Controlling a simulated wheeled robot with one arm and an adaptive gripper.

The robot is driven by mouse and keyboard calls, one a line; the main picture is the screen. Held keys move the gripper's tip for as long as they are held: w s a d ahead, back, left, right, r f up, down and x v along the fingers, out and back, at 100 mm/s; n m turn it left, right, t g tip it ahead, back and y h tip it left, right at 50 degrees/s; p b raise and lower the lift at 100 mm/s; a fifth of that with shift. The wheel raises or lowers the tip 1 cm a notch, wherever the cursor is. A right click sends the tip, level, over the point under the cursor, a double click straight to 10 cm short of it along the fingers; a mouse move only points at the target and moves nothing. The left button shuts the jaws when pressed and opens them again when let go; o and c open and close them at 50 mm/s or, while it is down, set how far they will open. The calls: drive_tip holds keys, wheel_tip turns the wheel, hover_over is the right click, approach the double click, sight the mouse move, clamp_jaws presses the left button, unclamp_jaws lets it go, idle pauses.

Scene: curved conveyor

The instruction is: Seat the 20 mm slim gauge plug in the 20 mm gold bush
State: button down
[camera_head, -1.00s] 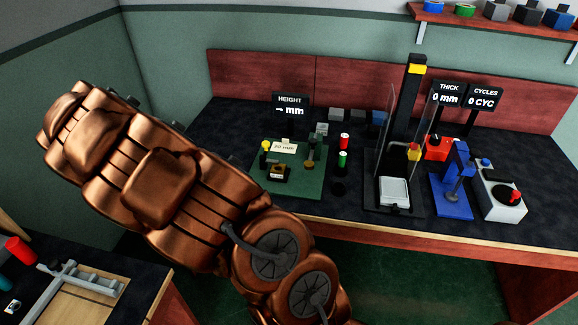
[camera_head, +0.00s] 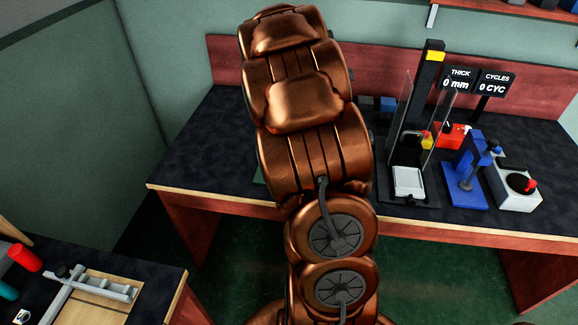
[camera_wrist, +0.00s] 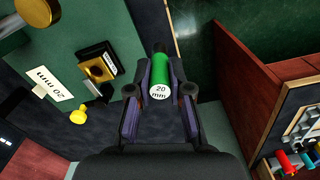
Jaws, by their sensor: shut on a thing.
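In the wrist view my gripper (camera_wrist: 160,80) is shut on the slim gauge plug (camera_wrist: 161,72), a green cylinder with a white end face marked "20 mm" and a dark far end. The gold bush (camera_wrist: 94,68) sits in a dark block on the green board (camera_wrist: 60,52), left of the plug and apart from it. A white "20 mm" label (camera_wrist: 50,88) lies beside the bush. In the head view my arm hides the gripper, the plug, the bush and nearly all of the board.
A yellow knob (camera_wrist: 78,117) and a large gold-coloured knob (camera_wrist: 40,12) stand near the bush. The bench's left part (camera_head: 205,145) is clear.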

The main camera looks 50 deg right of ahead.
drive_tip(key=s+d+n, duration=0.1)
drive_tip(key=s+d, duration=0.2)
drive_tip(key=s, duration=0.3)
drive_tip(key=shift+w+d+f+p, duration=0.75)
drive_tip(key=shift+w+d+p, duration=0.35)
drive_tip(key=shift+w, duration=1.4)
drive_tip(key=shift+w+d+f+p, duration=0.75)
drive_tip(key=shift+w+d+p, duration=0.4)
drive_tip(key=shift+w, duration=1.3)
drive_tip(key=shift+w+d+f+p, duration=0.85)
drive_tip(key=shift+w+p, duration=0.4)
drive_tip(key=shift+w, duration=1.25)
drive_tip(key=shift+w+f, duration=0.1)
drive_tip(key=shift+f, duration=0.3)
drive_tip(key=shift+f, duration=0.2)
drive_tip(key=c, duration=1.1)
unclamp_jaws()
drive_tip(key=shift+r, duration=0.1)
